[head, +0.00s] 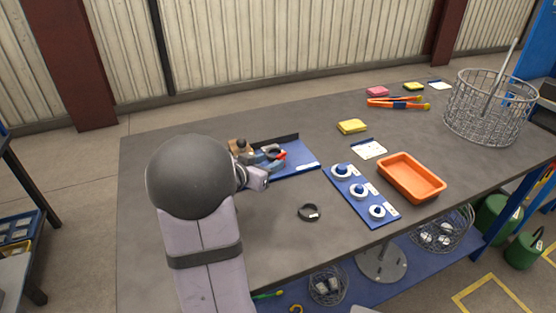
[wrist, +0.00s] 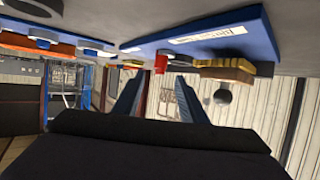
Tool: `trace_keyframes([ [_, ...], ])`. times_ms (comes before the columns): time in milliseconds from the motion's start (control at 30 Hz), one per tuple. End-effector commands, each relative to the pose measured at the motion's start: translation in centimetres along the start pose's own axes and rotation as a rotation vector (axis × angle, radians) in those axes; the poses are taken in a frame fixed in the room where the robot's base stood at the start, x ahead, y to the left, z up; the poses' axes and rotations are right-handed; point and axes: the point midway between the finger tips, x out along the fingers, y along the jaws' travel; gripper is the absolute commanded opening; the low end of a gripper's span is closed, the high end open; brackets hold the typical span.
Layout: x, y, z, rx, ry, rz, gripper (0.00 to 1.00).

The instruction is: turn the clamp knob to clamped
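A blue fixture board (head: 303,168) lies on the table left of centre, with a clamp fixture on its left half. The fixture has a wooden block (head: 238,147) with a dark ball knob (head: 241,143), a dark ring and a small red part (head: 282,155). I cannot tell which part is the clamp knob. My gripper (head: 262,180) is at the board's front left edge, partly hidden by my arm. In the wrist view, which looks upside down, its blue fingers (wrist: 156,88) are apart and empty. The red part (wrist: 161,63) shows between them; the ball knob (wrist: 222,96) is to the right.
A black ring (head: 309,213) with a white tag lies in front. A second blue board (head: 374,208) holds several white-and-blue round parts. An orange tray (head: 411,177), a yellow pad (head: 352,126), orange tongs (head: 398,103) and a wire basket (head: 487,106) stand further right. The table's front left is bare.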

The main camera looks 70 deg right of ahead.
Motion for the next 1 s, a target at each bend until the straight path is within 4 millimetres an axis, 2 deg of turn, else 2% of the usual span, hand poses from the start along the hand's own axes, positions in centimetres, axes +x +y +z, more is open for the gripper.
trace_keyframes([
  [300, 4.1, 0.1, 0.1, 0.000, -0.002, 0.002, 0.38],
  [500, 5.9, 0.0, 0.1, -0.001, -0.001, 0.001, 0.38],
  [900, 6.5, 0.0, 0.1, -0.001, -0.001, -0.001, 0.38],
  [1000, 6.5, 0.0, 0.1, -0.001, -0.001, -0.001, 0.15],
])
